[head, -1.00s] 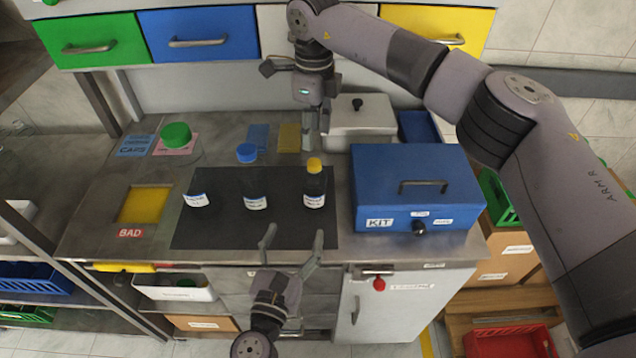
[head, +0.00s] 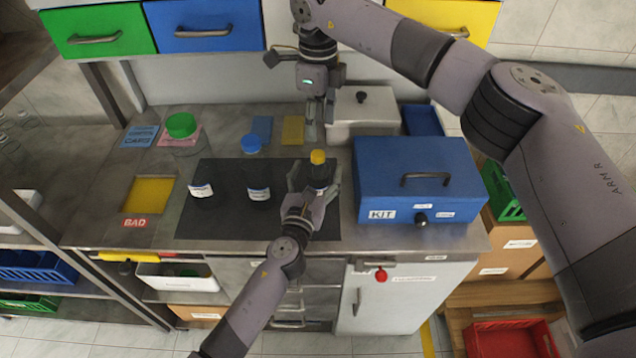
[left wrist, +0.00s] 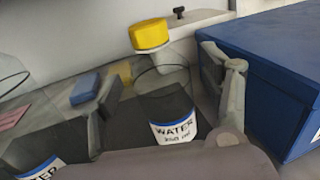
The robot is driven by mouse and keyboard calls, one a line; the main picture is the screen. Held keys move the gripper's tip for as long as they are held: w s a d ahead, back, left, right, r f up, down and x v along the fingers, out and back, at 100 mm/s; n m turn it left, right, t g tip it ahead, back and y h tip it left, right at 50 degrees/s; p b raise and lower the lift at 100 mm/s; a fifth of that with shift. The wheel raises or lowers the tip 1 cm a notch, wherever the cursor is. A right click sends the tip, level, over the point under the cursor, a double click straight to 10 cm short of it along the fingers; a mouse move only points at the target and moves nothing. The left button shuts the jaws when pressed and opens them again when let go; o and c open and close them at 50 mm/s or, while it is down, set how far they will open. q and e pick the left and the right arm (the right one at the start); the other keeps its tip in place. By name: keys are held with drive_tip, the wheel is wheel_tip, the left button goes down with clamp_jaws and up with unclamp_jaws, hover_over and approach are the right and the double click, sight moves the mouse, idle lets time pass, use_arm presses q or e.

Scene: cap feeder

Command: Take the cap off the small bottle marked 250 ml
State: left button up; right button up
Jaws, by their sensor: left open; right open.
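The yellow-capped bottle (head: 318,178) stands upright at the right end of the black mat; its yellow cap (head: 318,157) is on. In the left wrist view the bottle (left wrist: 165,100) is clear, with a WATER label whose volume line is too blurred to read surely. My left gripper (head: 313,181) is open, its fingers on either side of this bottle, below the cap; contact cannot be told. My right gripper (head: 319,108) is open and empty behind the mat.
The blue KIT box (head: 380,180) stands close to the right of the yellow-capped bottle. A white lidded box (head: 365,128) is behind it. A yellow BAD area (head: 150,190) lies left of the black mat (head: 225,222).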

use_arm(q)
drive_tip(key=shift+w+d, duration=0.25)
drive_tip(key=shift+w, duration=0.45)
drive_tip(key=shift+c, duration=0.3)
clamp_jaws()
